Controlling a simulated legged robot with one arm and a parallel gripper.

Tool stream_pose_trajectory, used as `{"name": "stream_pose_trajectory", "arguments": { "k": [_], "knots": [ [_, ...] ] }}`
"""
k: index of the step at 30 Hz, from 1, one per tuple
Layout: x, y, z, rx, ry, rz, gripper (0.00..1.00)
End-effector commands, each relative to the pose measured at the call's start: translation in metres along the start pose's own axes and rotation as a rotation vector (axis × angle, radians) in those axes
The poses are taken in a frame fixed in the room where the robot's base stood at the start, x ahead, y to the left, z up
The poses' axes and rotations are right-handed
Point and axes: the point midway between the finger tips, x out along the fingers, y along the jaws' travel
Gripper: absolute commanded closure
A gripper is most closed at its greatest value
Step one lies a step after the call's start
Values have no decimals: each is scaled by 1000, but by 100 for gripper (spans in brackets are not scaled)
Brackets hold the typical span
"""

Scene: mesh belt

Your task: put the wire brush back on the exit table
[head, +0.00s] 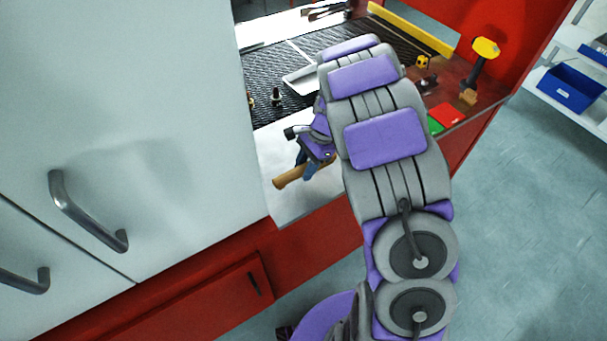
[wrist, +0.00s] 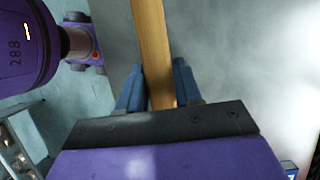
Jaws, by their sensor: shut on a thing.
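The wire brush (head: 290,177) shows as a light wooden handle sticking out to the lower left of my gripper (head: 310,165) in the head view. In the wrist view the wood (wrist: 150,40) runs up between the two blue fingers of my gripper (wrist: 158,75), which is shut on it. The bristles cannot be made out. The pale exit table (head: 297,208) lies below the brush at the near end of the black mesh belt (head: 320,42). Whether the brush touches the table cannot be told. My arm hides part of the table and belt.
A grey scoop-like tray (head: 300,80) and a small dark bottle (head: 276,95) are on the belt. A red block (head: 447,114), a green block (head: 435,125) and a yellow-topped tool (head: 484,52) stand right of my arm. A white cabinet (head: 150,120) blocks the left.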

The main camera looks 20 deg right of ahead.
Motion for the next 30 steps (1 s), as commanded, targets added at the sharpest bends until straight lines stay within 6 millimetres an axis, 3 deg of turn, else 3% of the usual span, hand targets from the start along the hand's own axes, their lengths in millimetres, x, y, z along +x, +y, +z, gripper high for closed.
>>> {"name": "stream_pose_trajectory", "arguments": {
  "k": [10, 19, 20, 27, 30],
  "knots": [
    [34, -2, -8, 0, 3, 4, 90],
    [34, -2, -10, -1, 2, 1, 90],
    [34, -2, -11, -1, 3, 1, 64],
    [33, -2, -12, -1, 2, 0, 41],
    [34, -2, -11, -1, 3, 1, 40]
  ]
}}
